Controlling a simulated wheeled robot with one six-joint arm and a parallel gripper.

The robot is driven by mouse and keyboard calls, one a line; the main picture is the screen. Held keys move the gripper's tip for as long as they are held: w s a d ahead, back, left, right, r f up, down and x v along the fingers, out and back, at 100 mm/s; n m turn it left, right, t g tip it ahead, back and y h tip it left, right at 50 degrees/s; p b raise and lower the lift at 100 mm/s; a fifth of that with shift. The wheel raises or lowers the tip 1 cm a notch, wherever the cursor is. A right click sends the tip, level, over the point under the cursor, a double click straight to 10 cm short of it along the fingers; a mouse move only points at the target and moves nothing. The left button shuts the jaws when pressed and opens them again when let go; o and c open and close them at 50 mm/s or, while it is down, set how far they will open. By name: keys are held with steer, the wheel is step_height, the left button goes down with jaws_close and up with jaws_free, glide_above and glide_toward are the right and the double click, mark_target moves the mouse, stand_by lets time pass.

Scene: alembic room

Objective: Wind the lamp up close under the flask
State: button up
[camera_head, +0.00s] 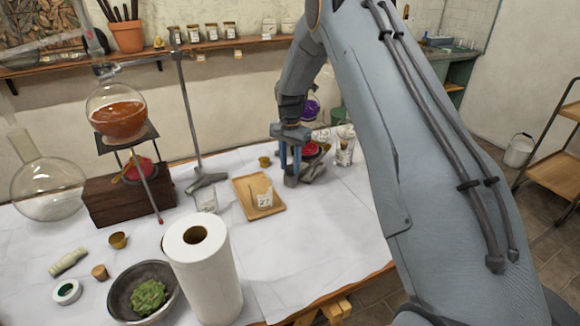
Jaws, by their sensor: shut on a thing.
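My gripper (290,170) points down at the back right of the white-covered table, its blue fingers beside a low grey stand (314,172). It is shut on a small part at the stand's left; the fingers hide most of that part. A red lamp-like thing (311,149) sits on the stand, right of the fingers. A round flask with purple liquid (311,108) is above it, partly hidden by my arm. I cannot judge the gap between lamp and flask. Another flask, with orange liquid (118,116), stands on a tripod at the left over another red thing (139,168).
A wooden tray (243,206) with a labelled piece lies left of my gripper. A glass beaker (206,199), a paper roll (203,270), a bowl with green matter (118,285) and a metal stand (190,110) are farther left.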

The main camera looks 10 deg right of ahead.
mark_target(290, 167)
steer(key=shift+m, duration=0.9)
steer(key=shift+b, duration=0.3)
steer(key=o, duration=1)
steer(key=shift+o, duration=0.2)
steer(key=shift+r+b, duration=1)
steer(key=shift+r, duration=2.95)
steer(key=s+n, duration=1)
steer(key=s, duration=2.7)
steer(key=shift+f+n+t, duration=0.2)
steer(key=shift+n+t, duration=0.1)
steer(key=shift+n, duration=0.1)
